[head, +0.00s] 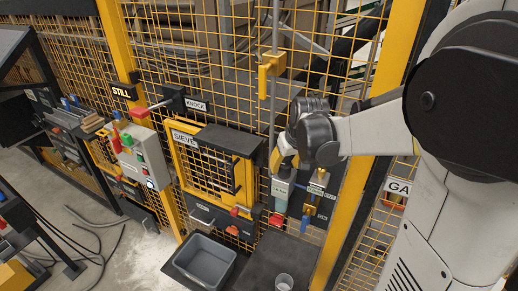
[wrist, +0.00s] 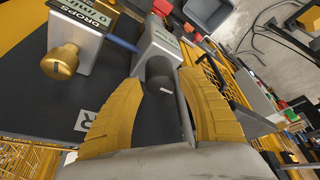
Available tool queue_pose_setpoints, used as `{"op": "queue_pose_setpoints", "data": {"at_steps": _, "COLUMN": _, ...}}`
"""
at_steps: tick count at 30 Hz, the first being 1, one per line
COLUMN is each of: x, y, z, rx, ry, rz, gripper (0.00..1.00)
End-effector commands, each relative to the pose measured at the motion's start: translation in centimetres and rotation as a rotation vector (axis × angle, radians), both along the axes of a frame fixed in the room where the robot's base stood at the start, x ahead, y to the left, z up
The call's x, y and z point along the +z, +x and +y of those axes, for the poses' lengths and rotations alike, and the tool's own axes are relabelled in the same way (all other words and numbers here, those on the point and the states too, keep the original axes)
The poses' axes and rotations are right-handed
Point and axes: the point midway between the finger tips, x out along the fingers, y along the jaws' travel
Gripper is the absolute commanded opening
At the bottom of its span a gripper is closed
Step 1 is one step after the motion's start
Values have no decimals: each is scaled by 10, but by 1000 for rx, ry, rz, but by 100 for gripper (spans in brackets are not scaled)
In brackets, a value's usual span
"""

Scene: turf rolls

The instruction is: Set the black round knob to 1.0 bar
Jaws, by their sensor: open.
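The black round knob (wrist: 157,72) shows in the wrist view on the end of a pale grey housing (wrist: 158,42). A small white mark is on the knob's near face. My gripper (wrist: 160,82) is open, with one yellow finger on each side of the knob; I cannot tell whether either finger touches it. In the head view, my gripper (head: 282,163) is at the mesh fence, just above the pale grey unit (head: 281,191). The knob is hidden there behind the gripper. No pressure reading is legible in either view.
A brass knob (wrist: 62,62) on a unit labelled DROPS sits beside the black knob, left in the wrist view. The yellow mesh fence (head: 345,75) stands behind. A grey bin (head: 204,266) and a cup (head: 284,282) are below. A yellow post (head: 343,220) is close right.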

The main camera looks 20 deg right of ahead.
Motion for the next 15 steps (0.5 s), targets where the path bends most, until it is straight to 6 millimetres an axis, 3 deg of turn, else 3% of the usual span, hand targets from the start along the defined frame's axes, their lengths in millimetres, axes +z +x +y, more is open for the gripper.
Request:
{"op": "queue_pose_setpoints", "data": {"at_steps": 4, "x": -11, "y": 4, "z": 0, "rx": 0, "ry": 0, "rz": 0, "gripper": 46}}
{"op": "queue_pose_setpoints", "data": {"at_steps": 13, "x": -13, "y": 5, "z": -1, "rx": 0, "ry": 0, "rz": 0, "gripper": 46}}
{"op": "queue_pose_setpoints", "data": {"at_steps": 15, "x": -13, "y": 5, "z": -1, "rx": -1, "ry": 0, "rz": 0, "gripper": 26}}
